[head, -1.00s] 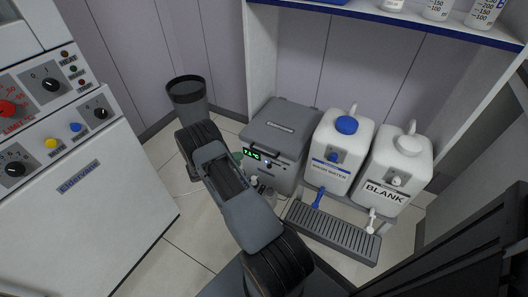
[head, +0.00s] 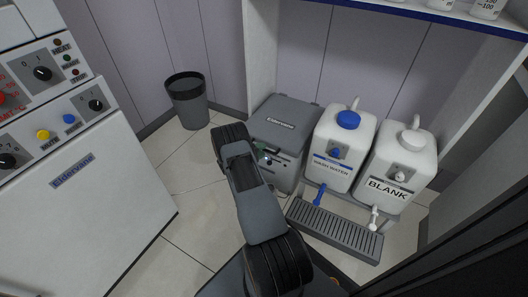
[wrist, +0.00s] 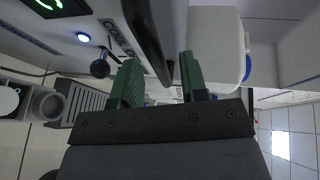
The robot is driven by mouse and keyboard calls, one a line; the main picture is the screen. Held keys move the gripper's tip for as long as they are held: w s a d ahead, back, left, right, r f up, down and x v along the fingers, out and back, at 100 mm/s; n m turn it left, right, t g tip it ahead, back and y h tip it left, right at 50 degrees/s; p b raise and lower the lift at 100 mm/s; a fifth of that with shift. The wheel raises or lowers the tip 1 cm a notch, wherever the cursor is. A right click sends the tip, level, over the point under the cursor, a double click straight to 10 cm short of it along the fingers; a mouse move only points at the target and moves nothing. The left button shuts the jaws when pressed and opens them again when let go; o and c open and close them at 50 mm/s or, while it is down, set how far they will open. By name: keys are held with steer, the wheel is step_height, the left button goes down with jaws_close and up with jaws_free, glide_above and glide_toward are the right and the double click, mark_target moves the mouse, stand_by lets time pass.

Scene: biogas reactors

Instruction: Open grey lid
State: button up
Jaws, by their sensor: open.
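The grey lid (head: 290,112) lies shut on top of a grey box (head: 286,176) beside the white containers. My gripper (head: 262,153) is in front of the box's upper front, near the lid's front edge, and my arm hides part of the box. In the wrist view my gripper (wrist: 160,85) has its two green fingers apart. The lid's dark edge (wrist: 150,35) runs down toward the gap between them. I cannot tell whether a finger touches it. A black knob (wrist: 100,68) and a blue light (wrist: 83,37) show on the box's front.
A white container with a blue cap (head: 337,150) and one marked BLANK (head: 393,180) stand right of the box, above a slotted drip tray (head: 335,228). A dark bin (head: 188,100) stands behind on the left. A white control cabinet (head: 75,215) fills the left. A shelf hangs above.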

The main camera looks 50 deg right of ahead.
steer(key=shift+x, duration=0.95)
jaws_close()
